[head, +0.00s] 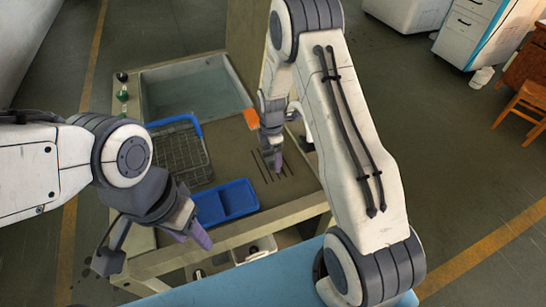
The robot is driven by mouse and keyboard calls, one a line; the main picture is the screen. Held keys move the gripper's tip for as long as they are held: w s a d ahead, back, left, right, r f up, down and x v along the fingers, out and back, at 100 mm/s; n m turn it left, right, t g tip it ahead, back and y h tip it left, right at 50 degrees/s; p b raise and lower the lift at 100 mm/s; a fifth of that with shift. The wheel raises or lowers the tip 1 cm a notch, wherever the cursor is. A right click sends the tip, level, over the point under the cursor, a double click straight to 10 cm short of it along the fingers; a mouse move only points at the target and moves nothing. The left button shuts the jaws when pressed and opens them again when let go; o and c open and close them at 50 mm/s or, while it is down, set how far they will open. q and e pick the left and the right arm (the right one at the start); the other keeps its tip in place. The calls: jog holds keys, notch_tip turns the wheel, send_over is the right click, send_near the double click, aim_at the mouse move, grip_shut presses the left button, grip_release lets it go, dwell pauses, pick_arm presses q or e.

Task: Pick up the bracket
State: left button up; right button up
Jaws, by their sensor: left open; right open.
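I cannot make out a bracket for certain in the head view; it may be hidden or too small to tell. My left gripper (155,250) is open at the near left, in front of the blue divided tray (240,199). It looks empty. My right gripper (277,160) is open and points down over the bench top (232,150), above or beside several thin dark strips or slots (266,172). I see nothing held in it, but the arm hides part of that area.
A wire basket (181,152) with a blue rim stands left of the tray. A grey basin (195,88) lies behind it. An orange piece (251,119) lies at the bench's right side. A white bin (255,250) sits lower down. Open floor (450,160) lies to the right.

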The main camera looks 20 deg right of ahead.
grip_shut()
jog(key=shift+r, duration=0.1)
dwell(0.3)
